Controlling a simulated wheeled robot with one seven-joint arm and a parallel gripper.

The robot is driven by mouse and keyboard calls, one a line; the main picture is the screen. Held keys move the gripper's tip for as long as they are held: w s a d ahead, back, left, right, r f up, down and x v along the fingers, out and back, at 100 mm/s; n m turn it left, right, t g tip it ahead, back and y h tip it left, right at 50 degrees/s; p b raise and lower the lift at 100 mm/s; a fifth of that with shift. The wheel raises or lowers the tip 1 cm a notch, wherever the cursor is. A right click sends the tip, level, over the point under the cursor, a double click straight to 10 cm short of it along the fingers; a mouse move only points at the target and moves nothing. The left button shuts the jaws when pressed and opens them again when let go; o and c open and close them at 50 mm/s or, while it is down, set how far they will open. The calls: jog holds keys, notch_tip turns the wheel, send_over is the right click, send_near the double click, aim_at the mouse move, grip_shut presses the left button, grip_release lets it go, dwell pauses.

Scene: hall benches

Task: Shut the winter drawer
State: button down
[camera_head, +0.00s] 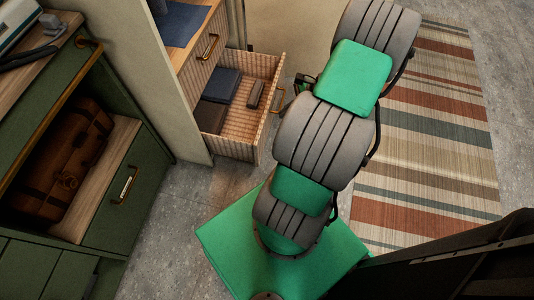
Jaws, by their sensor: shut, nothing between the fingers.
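An open drawer (265,125) with ribbed wooden sides juts out from the lower part of a wooden cabinet (196,68) at top centre. Its brass handle (280,99) is on the front panel, facing right. Inside lie dark folded cloths and a small brown item. My gripper (301,84) shows as a small dark shape just right of the drawer front, partly hidden behind my arm. It is shut and holds nothing I can see. Whether it touches the drawer front or handle I cannot tell.
A closed upper drawer with a brass handle (208,46) sits above the open one. A green cabinet (120,215) with a brown leather suitcase (62,165) stands at left. A striped rug (425,150) covers the floor at right. Grey floor is free below the drawer.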

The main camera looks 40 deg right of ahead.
jog(key=s+d+f+m+t+b, duration=0.1)
jog(key=s+f+m+b, duration=0.15)
jog(key=f, duration=0.35)
jog(key=s+d+f+m+t+b, duration=0.2)
jog(key=f+m, duration=0.1)
jog(key=f, duration=0.4)
jog(key=b+x, duration=0.1)
jog(key=x, duration=0.3)
jog(key=a+r+b+x, duration=0.1)
jog(key=b+x, duration=0.1)
jog(key=x, duration=0.2)
jog(key=w+r+b+x, duration=0.1)
jog(key=x, duration=0.3)
jog(key=shift+a+b, duration=0.35)
jog(key=shift+a, duration=0.05)
jog(key=shift+w+a+r, duration=0.1)
jog(key=shift+w+a, duration=0.2)
jog(key=shift+w, duration=0.15)
